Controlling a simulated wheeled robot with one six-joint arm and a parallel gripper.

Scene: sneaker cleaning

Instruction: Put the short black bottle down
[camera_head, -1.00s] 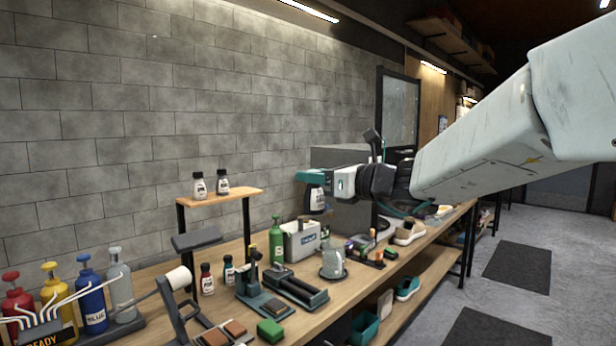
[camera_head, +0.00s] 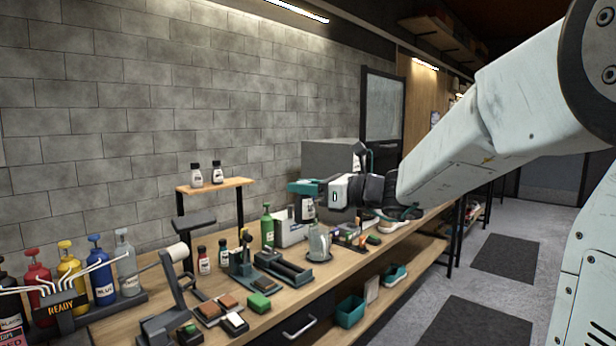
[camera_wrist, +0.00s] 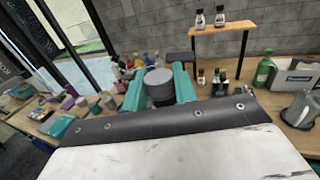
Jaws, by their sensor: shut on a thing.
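My gripper (camera_head: 304,190) has teal fingers and is shut on a short black bottle (camera_head: 307,208) with a pale label. It holds the bottle upright in the air above the workbench (camera_head: 228,311), near the green bottle and the grey-white box. In the wrist view the round dark grey cap of the bottle (camera_wrist: 159,82) shows between the two teal fingers (camera_wrist: 160,88). The lower part of the bottle is hidden there.
A small raised wooden shelf (camera_head: 230,184) carries two small bottles (camera_head: 206,174). A green bottle (camera_head: 267,229), a grey-white box (camera_head: 288,231), a clear pitcher (camera_head: 319,242) and several colored bottles (camera_head: 102,273) crowd the bench. Bare wood shows along its front edge.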

